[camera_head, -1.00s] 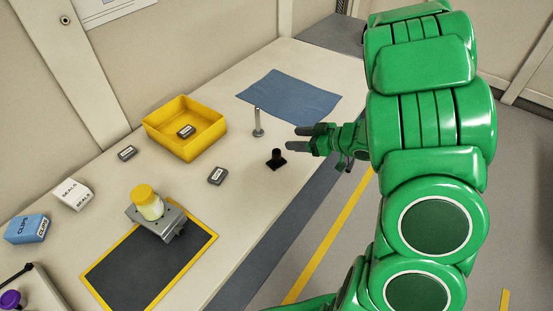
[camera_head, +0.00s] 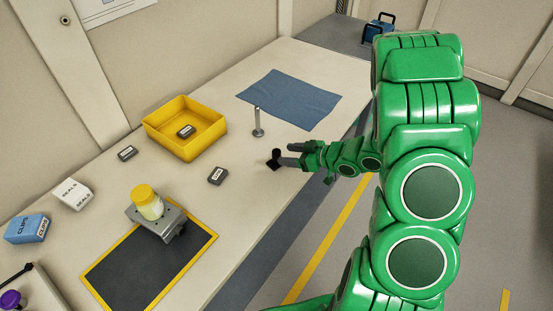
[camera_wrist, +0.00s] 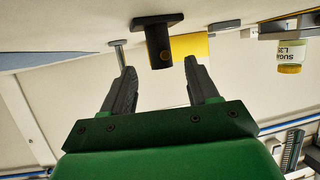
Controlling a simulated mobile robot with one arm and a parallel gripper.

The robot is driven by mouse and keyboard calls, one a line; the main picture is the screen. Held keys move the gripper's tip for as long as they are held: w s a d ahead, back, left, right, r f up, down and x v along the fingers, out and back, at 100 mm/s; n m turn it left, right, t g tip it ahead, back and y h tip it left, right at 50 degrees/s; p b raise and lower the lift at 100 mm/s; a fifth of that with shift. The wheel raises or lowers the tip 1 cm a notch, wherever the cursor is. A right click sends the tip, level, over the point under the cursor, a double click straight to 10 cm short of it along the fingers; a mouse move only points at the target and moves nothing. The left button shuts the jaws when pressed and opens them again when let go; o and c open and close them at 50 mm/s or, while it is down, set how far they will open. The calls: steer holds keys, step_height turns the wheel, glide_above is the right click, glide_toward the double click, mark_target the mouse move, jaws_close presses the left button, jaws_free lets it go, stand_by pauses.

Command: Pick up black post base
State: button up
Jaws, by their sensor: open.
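The black post base (camera_head: 274,159) stands on the bench near its front edge, a short dark cylinder on a flat square foot. My gripper (camera_head: 287,155) is low over the bench, close to its right side, and partly overlaps it in the head view. In the wrist view, which appears upside down, the post base (camera_wrist: 158,45) lies ahead of my gripper (camera_wrist: 157,80), roughly between the two spread fingers and just beyond their tips. The fingers are open with nothing held between them.
A silver post (camera_head: 257,122) stands just behind the post base. A yellow bin (camera_head: 212,137) holding a small grey box is further left, with another grey box (camera_head: 216,175) nearer. A blue cloth (camera_head: 290,98) lies flat behind. Bare bench surrounds the post base.

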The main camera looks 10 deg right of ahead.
mark_target(280, 153)
steer(key=shift+x, duration=2.65)
steer(key=shift+a+r, duration=0.1)
steer(key=shift+r, duration=0.1)
jaws_close()
